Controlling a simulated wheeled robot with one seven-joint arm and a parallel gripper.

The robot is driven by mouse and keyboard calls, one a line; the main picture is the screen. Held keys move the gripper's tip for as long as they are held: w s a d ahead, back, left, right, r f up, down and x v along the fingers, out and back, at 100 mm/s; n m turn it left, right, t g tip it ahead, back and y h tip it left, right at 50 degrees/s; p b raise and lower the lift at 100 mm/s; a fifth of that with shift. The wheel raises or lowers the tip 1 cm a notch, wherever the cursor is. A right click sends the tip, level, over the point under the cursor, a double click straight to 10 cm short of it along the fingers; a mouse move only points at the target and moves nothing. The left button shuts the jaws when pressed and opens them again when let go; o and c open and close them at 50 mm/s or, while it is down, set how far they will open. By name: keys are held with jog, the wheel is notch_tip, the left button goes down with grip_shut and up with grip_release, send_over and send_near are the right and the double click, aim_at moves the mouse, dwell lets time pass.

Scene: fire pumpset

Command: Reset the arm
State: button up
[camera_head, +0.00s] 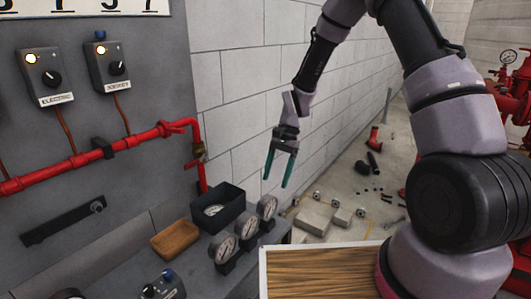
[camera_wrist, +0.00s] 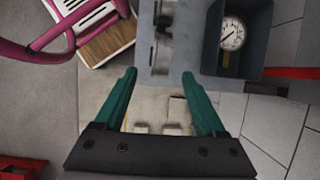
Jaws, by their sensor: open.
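My gripper (camera_head: 279,169) hangs from my arm in the head view, in front of the white block wall and above the far end of the grey bench. Its two green fingers point down and stand apart with nothing between them. In the wrist view my gripper (camera_wrist: 160,82) is also open and empty, with the bench edge and the floor beyond its fingers. My arm is bent, rising at the right and reaching over to the middle.
A dark bin (camera_head: 232,208) holding a gauge, several standing gauges (camera_head: 223,248) and a brown tray (camera_head: 175,240) are on the bench. A red pipe (camera_head: 80,166) runs along the panel. A wooden-topped surface (camera_head: 315,275) is near my base. Loose parts lie on the floor.

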jog(key=s+d+r+n+t, duration=0.15)
jog(key=d+r, duration=0.35)
jog(key=r, duration=0.6)
jog(key=d+r+t, duration=0.3)
jog(key=d+r, duration=0.2)
jog(key=r, duration=0.6)
jog(key=s+d+r+n+t, duration=0.1)
jog(key=s+d+r+t, duration=0.2)
jog(key=s+r, duration=0.4)
jog(key=s+d+r+t+h, duration=0.1)
jog(key=s+d+r+t, duration=0.2)
jog(key=s+d+r, duration=0.3)
jog(key=shift+s+r+n, duration=0.35)
jog(key=shift+s+r, duration=0.15)
jog(key=shift+s, duration=0.5)
